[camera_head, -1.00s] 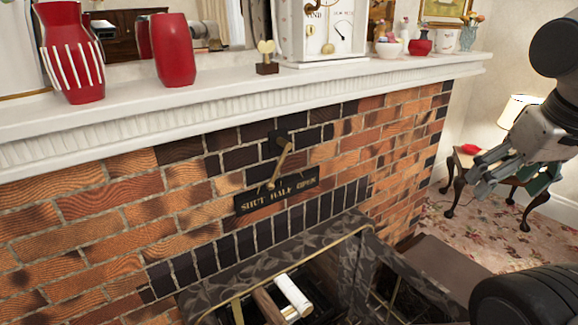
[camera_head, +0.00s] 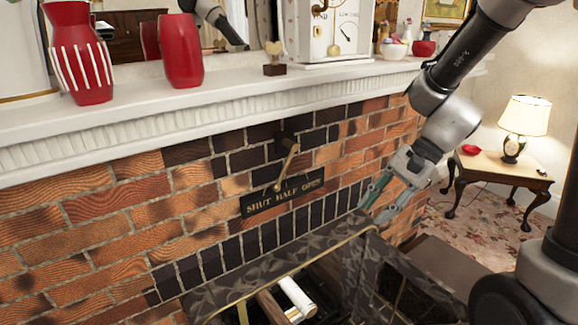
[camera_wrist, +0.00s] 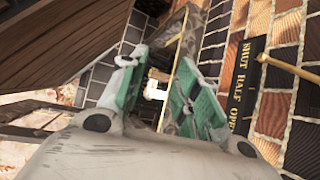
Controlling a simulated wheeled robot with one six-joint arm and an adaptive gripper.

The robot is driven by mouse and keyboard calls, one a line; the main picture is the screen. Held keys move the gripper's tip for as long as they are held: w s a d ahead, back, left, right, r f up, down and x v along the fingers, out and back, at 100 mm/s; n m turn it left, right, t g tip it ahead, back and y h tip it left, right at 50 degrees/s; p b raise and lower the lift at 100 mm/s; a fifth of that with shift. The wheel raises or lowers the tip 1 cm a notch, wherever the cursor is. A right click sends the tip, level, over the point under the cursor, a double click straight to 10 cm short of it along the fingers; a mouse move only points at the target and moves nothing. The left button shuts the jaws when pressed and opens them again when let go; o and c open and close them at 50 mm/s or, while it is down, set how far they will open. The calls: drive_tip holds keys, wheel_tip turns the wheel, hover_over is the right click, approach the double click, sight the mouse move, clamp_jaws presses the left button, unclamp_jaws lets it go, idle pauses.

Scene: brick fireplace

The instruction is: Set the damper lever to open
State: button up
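The brass damper lever (camera_head: 287,164) hangs from a dark mount on the brick wall. The lever's brass rod (camera_wrist: 292,67) and the plate (camera_wrist: 246,82) show at the right, outside the fingers.
The white mantel shelf (camera_head: 130,133) juts out above the lever and holds red vases (camera_head: 181,50), a small heart ornament (camera_head: 274,58) and a clock (camera_head: 333,30). The fireplace hood (camera_head: 235,278) sticks out below. A side table with a lamp (camera_head: 524,118) stands at right.

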drive_tip(key=w+a+m+t+y, duration=0.1)
drive_tip(key=w+a+m+y, duration=0.3)
drive_tip(key=w+a+m, duration=0.35)
drive_tip(key=m+t+y, duration=0.2)
drive_tip(key=m+t, duration=0.1)
drive_tip(key=m, duration=0.5)
approach(285, 169)
drive_tip(key=w+x, duration=0.1)
drive_tip(key=x, duration=0.2)
drive_tip(key=shift+n, duration=0.25)
drive_tip(key=x, duration=0.7)
drive_tip(key=shift+s+f, duration=0.1)
drive_tip(key=shift+s, duration=0.15)
drive_tip(key=shift+c, duration=0.2)
clamp_jaws()
